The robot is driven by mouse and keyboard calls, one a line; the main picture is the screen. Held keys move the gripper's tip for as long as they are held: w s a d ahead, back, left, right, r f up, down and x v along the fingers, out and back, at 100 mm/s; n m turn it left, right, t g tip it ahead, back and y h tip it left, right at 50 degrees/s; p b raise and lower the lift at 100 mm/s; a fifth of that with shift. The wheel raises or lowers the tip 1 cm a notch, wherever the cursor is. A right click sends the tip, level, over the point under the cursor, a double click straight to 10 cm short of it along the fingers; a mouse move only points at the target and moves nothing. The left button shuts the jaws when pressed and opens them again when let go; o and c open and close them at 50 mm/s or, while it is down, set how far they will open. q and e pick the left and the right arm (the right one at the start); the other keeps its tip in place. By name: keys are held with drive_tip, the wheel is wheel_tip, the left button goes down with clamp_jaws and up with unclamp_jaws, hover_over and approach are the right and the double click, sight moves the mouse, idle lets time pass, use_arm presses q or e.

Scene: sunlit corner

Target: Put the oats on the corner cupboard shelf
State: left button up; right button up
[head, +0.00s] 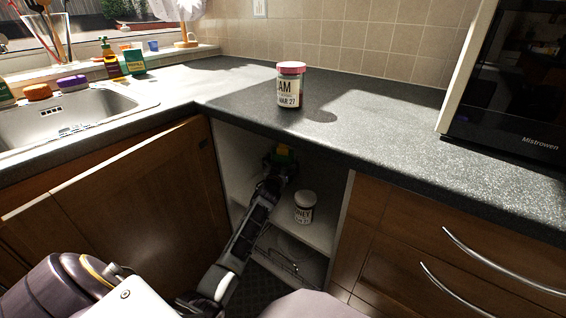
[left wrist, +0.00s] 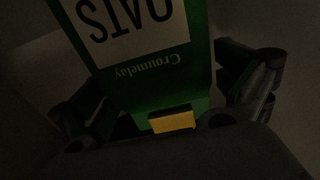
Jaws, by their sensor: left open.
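The oats box (left wrist: 160,62) is green with a white label, upside down in the left wrist view. My left gripper (head: 277,163) reaches into the cupboard at the box. Its fingers are open, one on each side of the box, with the box between them in the left wrist view. The cupboard shelf (head: 318,232) is pale. The box's base is hidden, so I cannot tell its contact with the shelf. My right gripper is not in view.
The cupboard door (head: 120,200) is open at the left. A jam jar (head: 290,86) stands on the worktop (head: 370,125) above. A microwave (head: 515,90) is at the right.

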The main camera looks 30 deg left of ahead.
use_arm(q)
drive_tip(key=p+v, duration=0.4)
drive_tip(key=v, duration=0.8)
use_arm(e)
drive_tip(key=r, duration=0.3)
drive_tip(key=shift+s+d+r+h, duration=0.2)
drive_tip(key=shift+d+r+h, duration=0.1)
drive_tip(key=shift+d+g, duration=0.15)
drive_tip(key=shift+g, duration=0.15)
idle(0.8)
